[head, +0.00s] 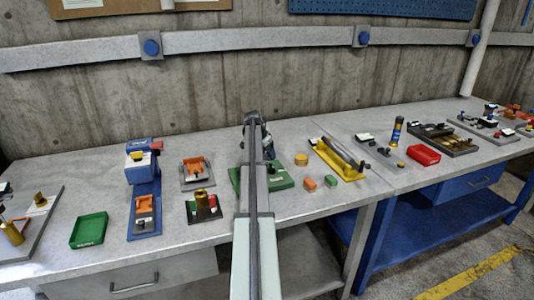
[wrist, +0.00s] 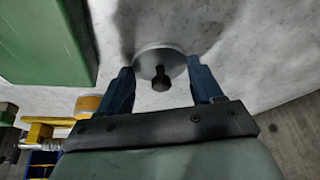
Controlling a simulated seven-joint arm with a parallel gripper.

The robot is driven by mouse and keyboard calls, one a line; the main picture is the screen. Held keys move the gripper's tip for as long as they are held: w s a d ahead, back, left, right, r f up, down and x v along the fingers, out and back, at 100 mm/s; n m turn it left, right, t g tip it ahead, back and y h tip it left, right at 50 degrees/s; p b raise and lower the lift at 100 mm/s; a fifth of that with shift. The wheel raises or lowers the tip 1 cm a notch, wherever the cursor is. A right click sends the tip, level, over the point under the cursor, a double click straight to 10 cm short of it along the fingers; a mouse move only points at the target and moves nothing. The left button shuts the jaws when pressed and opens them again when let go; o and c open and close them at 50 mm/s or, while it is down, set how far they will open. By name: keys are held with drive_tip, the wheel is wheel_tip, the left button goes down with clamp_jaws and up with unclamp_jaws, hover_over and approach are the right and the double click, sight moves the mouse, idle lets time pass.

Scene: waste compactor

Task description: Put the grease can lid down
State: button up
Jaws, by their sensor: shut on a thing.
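In the wrist view the grease can lid (wrist: 150,58) is a round pale-grey disc with a dark knob in its middle. My gripper (wrist: 160,67) is shut on it, with one blue finger on each side of the disc. Grey bench top (wrist: 255,55) lies behind the lid, with dark shadows beside it. I cannot tell whether the lid touches the bench. In the head view my gripper (head: 258,125) is over the rear of the bench, largely covered by my arm, and the lid cannot be made out.
A green block-like fixture (wrist: 45,40) stands close to the lid; its green base (head: 280,177) shows beside my arm. A green bin (head: 89,230) and blue machine (head: 143,190) stand left.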

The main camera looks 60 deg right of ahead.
drive_tip(key=o, duration=1)
drive_tip(key=v, duration=1.2)
drive_tip(key=shift+r, duration=0.1)
